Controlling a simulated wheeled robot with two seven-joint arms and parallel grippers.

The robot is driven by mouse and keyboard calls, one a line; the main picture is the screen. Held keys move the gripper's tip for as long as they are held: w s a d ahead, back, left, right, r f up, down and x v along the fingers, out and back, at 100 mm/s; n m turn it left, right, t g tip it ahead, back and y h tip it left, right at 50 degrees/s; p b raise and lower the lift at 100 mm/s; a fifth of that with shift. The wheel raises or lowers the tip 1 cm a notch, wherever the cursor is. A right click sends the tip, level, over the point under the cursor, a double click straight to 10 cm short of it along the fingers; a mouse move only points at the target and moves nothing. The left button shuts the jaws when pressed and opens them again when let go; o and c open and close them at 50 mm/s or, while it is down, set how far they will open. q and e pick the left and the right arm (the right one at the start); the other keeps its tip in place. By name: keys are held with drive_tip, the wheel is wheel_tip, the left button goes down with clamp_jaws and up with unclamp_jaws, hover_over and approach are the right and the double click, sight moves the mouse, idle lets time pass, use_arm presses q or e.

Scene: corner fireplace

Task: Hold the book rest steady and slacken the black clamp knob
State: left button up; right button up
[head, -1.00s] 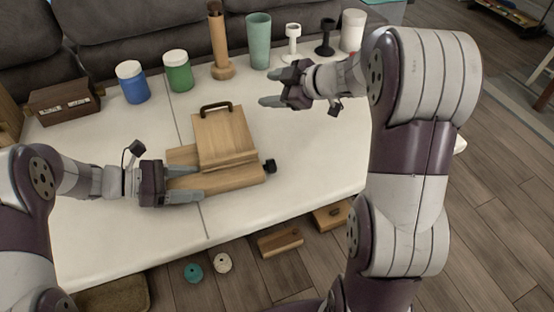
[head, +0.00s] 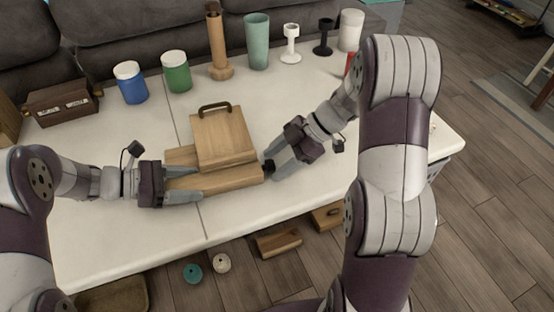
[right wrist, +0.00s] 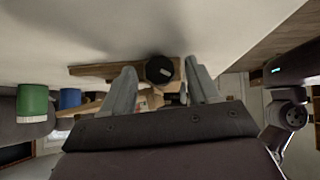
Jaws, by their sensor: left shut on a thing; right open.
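The wooden book rest (head: 222,140) lies on the white table, with its tilted board and a dark handle at the top. My left gripper (head: 185,182) is shut on the left end of its base. The black clamp knob (head: 268,167) sticks out of the base's right end; it also shows in the right wrist view (right wrist: 159,70). My right gripper (head: 283,161) is open at the knob, and in the right wrist view its fingers (right wrist: 160,84) stand on either side of it. I cannot tell whether they touch it.
A blue jar (head: 131,83), a green jar (head: 176,72), a wooden bottle shape (head: 217,45), a green tumbler (head: 257,42) and several other items line the table's back. A dark wooden box (head: 62,103) stands at the left. The table's front (head: 150,235) is clear.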

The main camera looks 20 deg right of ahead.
drive_tip(key=shift+a+f, duration=0.2)
drive_tip(key=c, duration=1.1)
drive_tip(key=shift+o, duration=0.2)
drive_tip(key=shift+w+m+g, duration=0.15)
drive_tip(key=shift+m+g, duration=0.25)
drive_tip(key=shift+g, duration=0.3)
drive_tip(key=o, duration=1.1)
drive_tip(key=shift+c, duration=0.2)
drive_tip(key=shift+d+r, duration=0.1)
drive_tip(key=v, duration=1.2)
